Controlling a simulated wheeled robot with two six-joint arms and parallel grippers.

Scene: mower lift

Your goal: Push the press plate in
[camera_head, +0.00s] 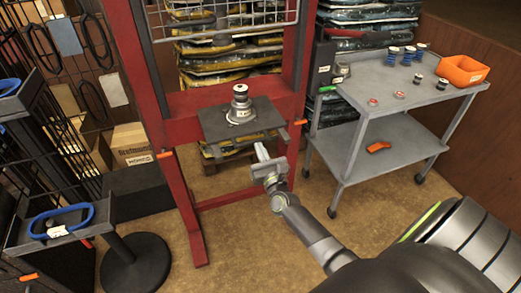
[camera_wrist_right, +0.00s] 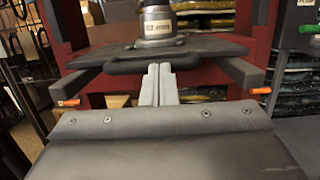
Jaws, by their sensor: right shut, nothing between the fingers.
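The press plate (camera_head: 212,120) is a dark flat plate between the posts of the red press frame (camera_head: 176,190). It also shows in the wrist view (camera_wrist_right: 212,47), with a dark rounded handle bar (camera_wrist_right: 105,66) along its front edge. A grey stepped metal part (camera_head: 241,108) stands upright on the plate. My right gripper (camera_head: 262,152) is shut and empty, in front of and below the plate in the head view. In the wrist view its fingertips (camera_wrist_right: 158,72) point at the middle of the handle bar. I cannot tell whether they touch it. My left gripper is not in view.
Orange-tipped side arms (camera_wrist_right: 68,102) flank the plate. A mesh guard (camera_head: 225,15) hangs above. A grey cart (camera_head: 385,125) with springs and an orange bin (camera_head: 462,71) stands right. A black rack and a round-based stand (camera_head: 135,262) are left. Floor before the press is clear.

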